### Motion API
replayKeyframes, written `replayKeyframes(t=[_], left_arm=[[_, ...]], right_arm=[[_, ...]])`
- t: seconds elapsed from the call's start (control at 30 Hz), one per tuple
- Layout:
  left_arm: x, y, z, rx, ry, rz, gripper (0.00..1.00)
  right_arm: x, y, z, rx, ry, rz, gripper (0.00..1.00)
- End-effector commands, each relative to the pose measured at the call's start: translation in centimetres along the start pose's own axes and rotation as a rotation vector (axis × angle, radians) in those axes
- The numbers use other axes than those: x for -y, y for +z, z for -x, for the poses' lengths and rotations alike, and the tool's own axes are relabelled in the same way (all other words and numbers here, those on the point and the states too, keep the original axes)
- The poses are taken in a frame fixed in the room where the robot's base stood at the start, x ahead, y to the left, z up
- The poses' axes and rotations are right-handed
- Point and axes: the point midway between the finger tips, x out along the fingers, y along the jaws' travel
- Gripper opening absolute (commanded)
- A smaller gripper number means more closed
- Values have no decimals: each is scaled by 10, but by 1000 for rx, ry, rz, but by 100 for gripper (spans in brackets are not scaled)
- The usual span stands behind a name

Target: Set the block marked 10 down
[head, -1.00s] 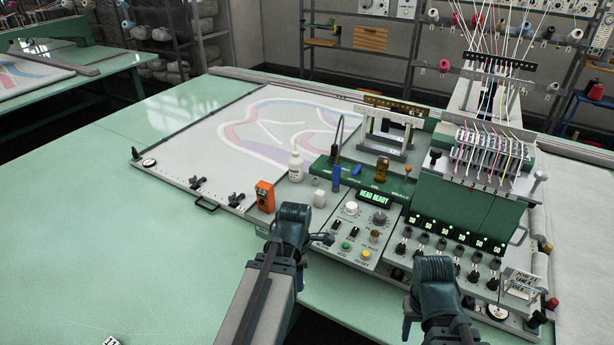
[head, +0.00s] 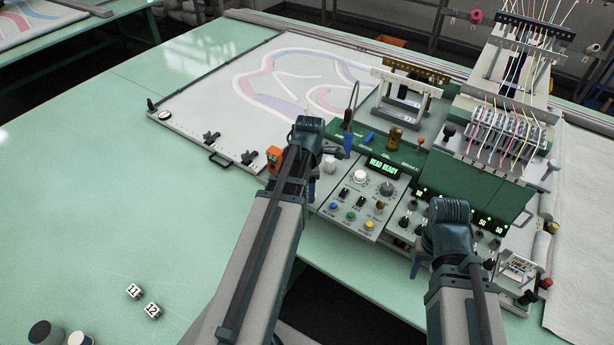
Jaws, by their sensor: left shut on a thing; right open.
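My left gripper (head: 330,148) is over the near side of the machine's control area, left of the lit display. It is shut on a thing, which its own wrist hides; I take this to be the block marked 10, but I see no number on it. My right gripper (head: 420,262) is open over the front of the machine, near the row of knobs. Two small white blocks, marked 11 (head: 133,291) and 12 (head: 152,310), lie close together on the green table (head: 90,215) at the lower left.
A plain white block-like piece (head: 329,165) stands beside my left gripper. An orange device (head: 274,158) is left of it. The control panel (head: 357,205) and threaded machine head (head: 490,165) fill the right. Spools (head: 45,334) stand bottom left. The left table is mostly clear.

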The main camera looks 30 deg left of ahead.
Motion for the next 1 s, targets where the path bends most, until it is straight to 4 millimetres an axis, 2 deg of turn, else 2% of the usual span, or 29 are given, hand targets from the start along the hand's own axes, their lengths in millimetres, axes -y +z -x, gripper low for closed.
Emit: replayKeyframes(t=[0.03, 0.1, 0.2, 0.3, 0.53, 0.67, 0.7, 0.83, 1.0], left_arm=[[-20, 4, -3, 0, 0, 2, 0], [-38, 6, -4, 0, 0, 1, 0], [-61, 8, -6, 0, 0, 1, 0], [-73, 8, -7, 0, 0, 0, 0], [-77, 8, -7, 0, 0, -1, 0], [-92, 10, -9, 0, 0, -1, 0], [-88, 9, -19, 0, 0, -1, 0], [-87, 9, -37, 0, 0, -1, 0], [-86, 9, -46, 0, 0, -1, 0]], right_arm=[[0, 0, -3, 0, 0, 0, 50], [0, 0, -4, 0, 0, 1, 50], [1, 0, -6, 0, 0, 1, 50], [1, 0, -7, 0, 0, 2, 50], [1, 0, -7, 0, 0, 2, 50], [1, 0, -9, 0, 0, 2, 50], [2, -1, -19, 0, 1, 3, 50], [3, -2, -37, 0, 1, 7, 50], [4, -3, -45, 0, 2, 10, 50]])
